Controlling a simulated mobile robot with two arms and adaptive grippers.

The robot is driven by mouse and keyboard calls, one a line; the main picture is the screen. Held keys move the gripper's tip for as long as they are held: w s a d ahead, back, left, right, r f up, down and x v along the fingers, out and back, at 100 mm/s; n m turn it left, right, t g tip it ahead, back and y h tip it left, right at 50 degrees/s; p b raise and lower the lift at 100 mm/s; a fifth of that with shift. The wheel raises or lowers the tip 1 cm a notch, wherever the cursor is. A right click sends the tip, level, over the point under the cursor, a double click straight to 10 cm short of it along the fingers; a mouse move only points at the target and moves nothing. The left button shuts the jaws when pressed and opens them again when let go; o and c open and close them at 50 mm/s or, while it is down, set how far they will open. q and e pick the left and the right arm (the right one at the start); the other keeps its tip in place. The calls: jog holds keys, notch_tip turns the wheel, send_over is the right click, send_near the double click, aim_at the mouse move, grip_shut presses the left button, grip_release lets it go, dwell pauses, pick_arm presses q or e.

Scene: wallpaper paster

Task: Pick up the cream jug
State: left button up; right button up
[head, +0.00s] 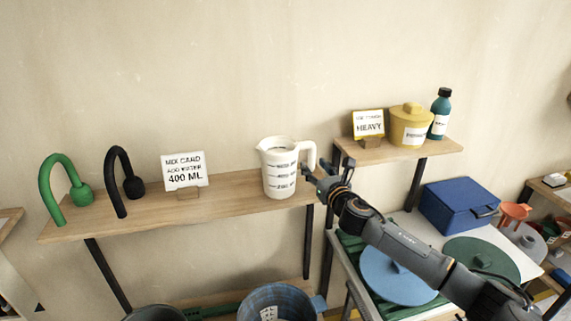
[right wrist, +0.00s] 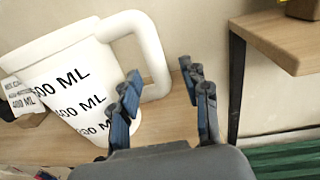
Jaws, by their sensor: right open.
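The cream jug (head: 280,168) stands upright on the right end of a wooden shelf, with its handle to the right and dark measuring marks on its side. In the right wrist view the jug (right wrist: 65,70) fills the left side, and its handle (right wrist: 150,50) reaches toward my fingers. My right gripper (head: 318,178) is just right of the jug, close to the handle. In the right wrist view its two fingers (right wrist: 163,98) are apart, with nothing clearly held between them. Whether a finger touches the handle cannot be told. My left gripper is not in view.
The wooden shelf (head: 235,200) also holds a mix card (head: 184,170), a black hooked tap (head: 121,180) and a green one (head: 60,185). A higher shelf (head: 390,152) at right holds a yellow pot (head: 410,125) and a teal bottle (head: 440,112). Blue buckets stand below.

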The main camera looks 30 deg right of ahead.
aim_at(313, 164)
jog(key=shift+w+d, duration=0.15)
jog(key=shift+w, duration=1.35)
jog(key=shift+s, duration=0.1)
grip_shut()
jog(key=shift+r, duration=0.15)
